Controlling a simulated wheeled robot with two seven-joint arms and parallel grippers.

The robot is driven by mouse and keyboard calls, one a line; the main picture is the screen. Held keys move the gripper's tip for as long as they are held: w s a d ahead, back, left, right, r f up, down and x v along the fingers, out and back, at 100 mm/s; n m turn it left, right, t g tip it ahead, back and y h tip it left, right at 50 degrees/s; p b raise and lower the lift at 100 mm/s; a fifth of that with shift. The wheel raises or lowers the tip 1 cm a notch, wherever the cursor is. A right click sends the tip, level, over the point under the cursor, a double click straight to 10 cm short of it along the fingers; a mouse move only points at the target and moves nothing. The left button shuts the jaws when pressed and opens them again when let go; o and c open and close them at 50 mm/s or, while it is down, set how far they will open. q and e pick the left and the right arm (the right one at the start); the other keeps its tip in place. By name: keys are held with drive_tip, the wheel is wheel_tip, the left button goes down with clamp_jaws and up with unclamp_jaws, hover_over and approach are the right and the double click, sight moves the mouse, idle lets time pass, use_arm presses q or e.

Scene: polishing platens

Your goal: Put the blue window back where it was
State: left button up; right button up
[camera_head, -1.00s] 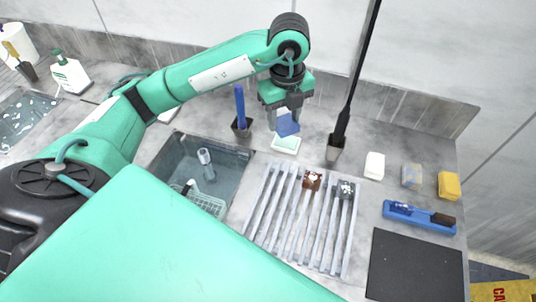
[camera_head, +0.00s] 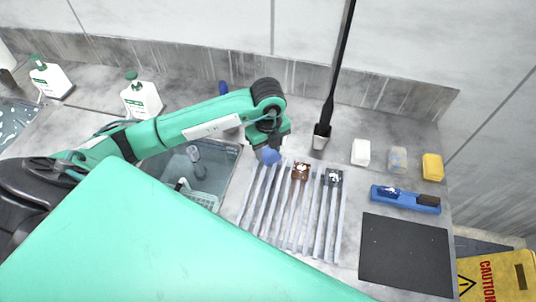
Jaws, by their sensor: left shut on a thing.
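My left gripper (camera_head: 268,146) is shut on the blue window (camera_head: 271,157), a small blue piece showing below the fingers. It is over the back left end of the slatted metal rack (camera_head: 285,232). I cannot tell whether the piece touches the rack. On the rack's back end sit a brown piece (camera_head: 301,171) and a dark grey piece (camera_head: 333,177), both to the right of the gripper. My right gripper is out of view.
A sink (camera_head: 226,170) lies left of the rack. A black-handled tool stands in a holder (camera_head: 321,138) behind it. White (camera_head: 361,152), clear and yellow (camera_head: 432,167) blocks, a blue tray (camera_head: 405,200) and a black mat (camera_head: 405,253) are at right. Bottles (camera_head: 141,97) stand back left.

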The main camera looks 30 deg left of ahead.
sight(268, 158)
use_arm(q)
wheel_tip(268, 158, down, 4)
drive_tip(key=shift+f+p, duration=0.1)
drive_tip(key=shift+p, duration=0.4)
drive_tip(key=shift+f, duration=0.2)
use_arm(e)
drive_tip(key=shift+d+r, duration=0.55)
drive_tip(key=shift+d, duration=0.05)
use_arm(q)
drive_tip(key=shift+f, duration=0.2)
drive_tip(key=o, duration=1)
drive_tip(key=shift+o, duration=0.2)
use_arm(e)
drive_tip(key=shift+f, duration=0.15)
use_arm(q)
drive_tip(key=shift+r, duration=0.1)
